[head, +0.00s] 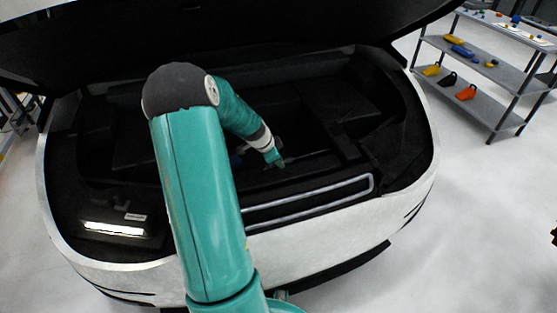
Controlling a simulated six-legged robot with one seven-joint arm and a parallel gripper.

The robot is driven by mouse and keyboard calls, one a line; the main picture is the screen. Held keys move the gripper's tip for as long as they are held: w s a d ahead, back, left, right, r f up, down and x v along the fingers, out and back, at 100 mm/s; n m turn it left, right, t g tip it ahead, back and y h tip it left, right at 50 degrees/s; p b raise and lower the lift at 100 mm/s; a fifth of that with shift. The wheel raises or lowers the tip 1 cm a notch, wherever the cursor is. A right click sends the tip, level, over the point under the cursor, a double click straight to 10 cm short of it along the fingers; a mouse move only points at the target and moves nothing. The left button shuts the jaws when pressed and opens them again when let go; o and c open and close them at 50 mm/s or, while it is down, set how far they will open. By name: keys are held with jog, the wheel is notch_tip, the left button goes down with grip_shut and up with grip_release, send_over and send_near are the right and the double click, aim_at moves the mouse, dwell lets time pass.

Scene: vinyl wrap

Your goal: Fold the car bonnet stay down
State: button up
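The car's bonnet (230,35) is raised, a dark panel across the top of the head view. Below it is the open dark front bay (320,105) of a white car. My gripper (279,163) is down inside the bay, near its middle. It is small and dark there, so I cannot tell whether its fingers are open or shut. A thin greyish line (306,157) runs right from the fingertips; it may be the stay, but I cannot tell whether the gripper touches it. My arm hides the left middle of the bay.
A pale grey bar loop (318,197) lies along the bay's front edge, partly behind my arm. The white front bumper (330,242) curves nearest me. A lit headlamp (113,229) is at left. A shelf rack (490,77) with coloured items stands at right, with clear floor before it.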

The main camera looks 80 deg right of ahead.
jog(key=v, duration=1.1)
jog(key=shift+w+a+r, duration=0.2)
jog(key=shift+r, duration=0.1)
